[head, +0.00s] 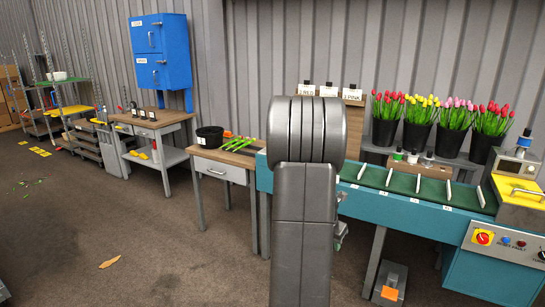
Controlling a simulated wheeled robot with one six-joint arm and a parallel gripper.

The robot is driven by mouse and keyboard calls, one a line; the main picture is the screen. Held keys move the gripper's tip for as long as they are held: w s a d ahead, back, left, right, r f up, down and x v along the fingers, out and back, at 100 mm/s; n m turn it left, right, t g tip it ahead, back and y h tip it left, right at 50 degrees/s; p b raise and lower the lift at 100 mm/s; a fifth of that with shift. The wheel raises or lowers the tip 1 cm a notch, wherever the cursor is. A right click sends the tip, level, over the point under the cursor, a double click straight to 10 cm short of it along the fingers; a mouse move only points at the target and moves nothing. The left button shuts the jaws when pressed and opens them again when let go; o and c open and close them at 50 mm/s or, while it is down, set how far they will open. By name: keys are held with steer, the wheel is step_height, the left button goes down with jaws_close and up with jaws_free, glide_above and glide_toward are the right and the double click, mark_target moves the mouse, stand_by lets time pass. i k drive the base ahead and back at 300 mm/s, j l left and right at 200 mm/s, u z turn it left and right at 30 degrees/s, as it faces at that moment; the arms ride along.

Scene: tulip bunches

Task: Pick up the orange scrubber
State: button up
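A small orange item (228,134) lies on the wooden-topped table (217,157), just right of a black bucket (209,138). It may be the orange scrubber, but it is too small to tell its shape for sure. Green sticks lie close in front and to its right. My dark grey arm stands upright in the middle of the picture, apart from the item. My gripper does not clearly show, so whether it is open or shut is hidden.
A teal conveyor (404,199) with green belt stands right of my arm. Tulip buckets (420,137) stand behind it. An orange-topped pedal (389,293) sits on the floor below. A workbench (150,125) stands back left under a blue cabinet (161,50). Floor at front left is mostly clear.

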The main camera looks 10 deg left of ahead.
mark_target(227, 135)
steer(key=i+j+u, duration=0.3)
steer(key=i, duration=0.35)
steer(key=i+j+u, duration=0.3)
steer(key=i, duration=0.35)
steer(key=i+u, duration=0.25)
steer(key=i, duration=0.4)
steer(key=i+z, duration=0.1)
steer(key=i, duration=0.5)
steer(key=i+z, duration=0.1)
steer(key=i, duration=0.5)
steer(key=i+j+z, duration=0.1)
steer(key=i, duration=0.45)
steer(key=i+j+z, duration=0.1)
steer(key=i, duration=0.5)
steer(key=i+j+z, duration=0.1)
steer(key=i+j, duration=0.2)
steer(key=i, duration=0.25)
